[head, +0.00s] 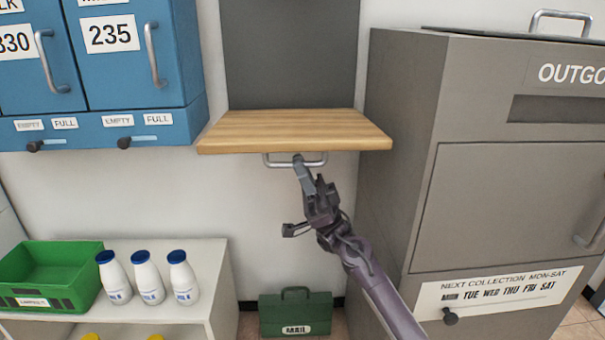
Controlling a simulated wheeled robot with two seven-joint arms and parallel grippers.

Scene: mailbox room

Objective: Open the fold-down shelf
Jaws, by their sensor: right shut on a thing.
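The fold-down shelf (295,130) is a light wooden board. It stands out level from the wall, below a dark grey back panel (288,55). A metal bar handle (318,163) sits under its front edge. My right gripper (299,163) is shut on the handle, and its arm reaches up from the lower right. My left gripper is not in view.
Blue mailboxes (125,60) hang at the upper left. A grey outgoing mail cabinet (400,150) stands close on the right. Below left, a white cabinet (205,290) bears a green crate (85,262) and milk bottles (147,275). A green mail case (295,312) stands on the floor.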

